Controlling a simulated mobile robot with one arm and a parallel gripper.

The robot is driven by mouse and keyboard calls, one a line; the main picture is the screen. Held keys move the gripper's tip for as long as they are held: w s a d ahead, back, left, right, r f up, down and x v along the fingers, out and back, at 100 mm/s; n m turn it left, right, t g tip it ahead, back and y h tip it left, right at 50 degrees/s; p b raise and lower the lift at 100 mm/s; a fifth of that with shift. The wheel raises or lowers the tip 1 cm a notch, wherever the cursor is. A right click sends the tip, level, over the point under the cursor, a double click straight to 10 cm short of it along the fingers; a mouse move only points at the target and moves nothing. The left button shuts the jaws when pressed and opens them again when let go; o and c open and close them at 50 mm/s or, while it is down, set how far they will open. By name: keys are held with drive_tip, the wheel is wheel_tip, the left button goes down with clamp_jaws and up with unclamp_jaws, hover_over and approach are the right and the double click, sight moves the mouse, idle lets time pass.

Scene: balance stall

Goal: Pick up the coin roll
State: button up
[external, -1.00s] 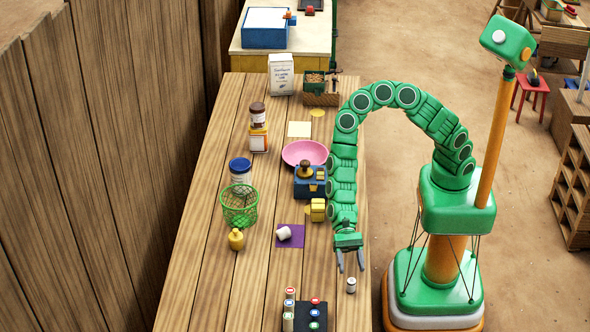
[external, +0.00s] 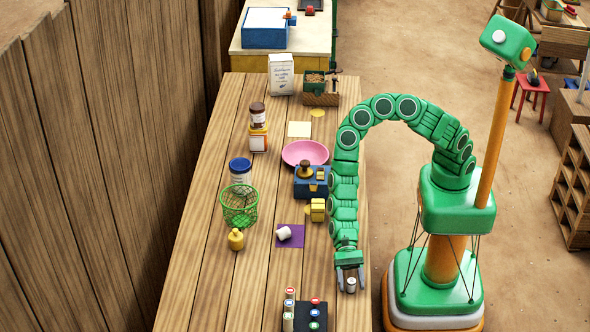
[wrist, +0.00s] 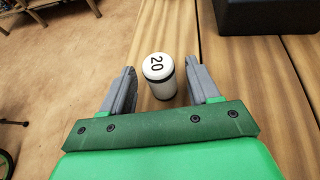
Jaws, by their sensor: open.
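The coin roll (external: 350,285) is a small upright cylinder near the right edge of the wooden table. In the wrist view the coin roll (wrist: 158,76) is white with a dark band and "20" on its top. My gripper (external: 350,281) is low at the table, with its fingers on either side of the roll. In the wrist view my gripper (wrist: 163,90) is open, with a gap between each grey finger and the roll.
A dark block with coloured round tops (external: 312,315) stands just left of my gripper at the near end. A white piece (external: 284,233) lies on a purple square. A yellow block (external: 317,210), blue box (external: 311,186) and pink bowl (external: 305,152) stand farther back.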

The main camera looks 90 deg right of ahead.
drive_tip(key=shift+x, duration=1.4)
clamp_jaws()
drive_tip(key=shift+r, duration=0.1)
drive_tip(key=shift+r, duration=0.85)
drive_tip(key=s+d+r, duration=0.8)
drive_tip(key=d+r, duration=0.3)
drive_tip(key=shift+s, duration=0.35)
